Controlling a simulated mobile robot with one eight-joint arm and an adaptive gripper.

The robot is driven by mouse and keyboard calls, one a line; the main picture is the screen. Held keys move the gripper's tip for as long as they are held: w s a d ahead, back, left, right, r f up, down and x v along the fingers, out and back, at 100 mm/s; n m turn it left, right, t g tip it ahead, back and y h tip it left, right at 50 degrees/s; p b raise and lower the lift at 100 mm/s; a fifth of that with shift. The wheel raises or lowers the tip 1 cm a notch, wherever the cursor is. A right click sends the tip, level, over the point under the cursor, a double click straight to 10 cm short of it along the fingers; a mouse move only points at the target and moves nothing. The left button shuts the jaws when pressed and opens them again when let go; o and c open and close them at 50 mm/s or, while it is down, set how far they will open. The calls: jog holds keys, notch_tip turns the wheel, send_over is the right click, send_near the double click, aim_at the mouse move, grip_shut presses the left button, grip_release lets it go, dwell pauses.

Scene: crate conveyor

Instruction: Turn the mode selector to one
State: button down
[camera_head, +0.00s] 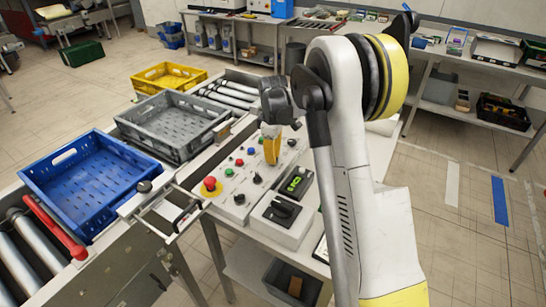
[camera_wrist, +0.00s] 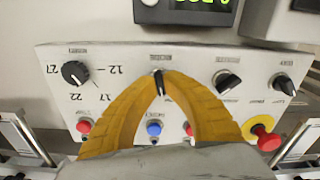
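The grey control panel (camera_head: 246,173) stands on a bench, with a row of black knobs and coloured buttons. In the wrist view, its printed labels appear upside down and are too small to read surely. My gripper (camera_wrist: 159,82) has two yellow fingers converging at their tips on either side of a black selector knob (camera_wrist: 158,85) with a pale pointer mark. The tips appear to pinch this knob. From the head camera, my gripper (camera_head: 271,158) points down at the panel and covers the knob. Which knob is the mode selector I cannot read.
Other knobs are a numbered dial (camera_wrist: 75,73) and selectors (camera_wrist: 227,82) and (camera_wrist: 284,85). A red emergency stop (camera_head: 210,185) sits at the panel's near left. Blue (camera_head: 60,160), grey (camera_head: 130,128) and yellow (camera_head: 150,82) crates stand left.

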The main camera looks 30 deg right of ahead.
jog(key=m, duration=0.5)
jog(key=shift+m, duration=0.3)
jog(key=m, duration=0.5)
jog(key=shift+m, duration=0.3)
jog(key=c, duration=1.5)
grip_release()
notch_tip(320, 180, up, 12)
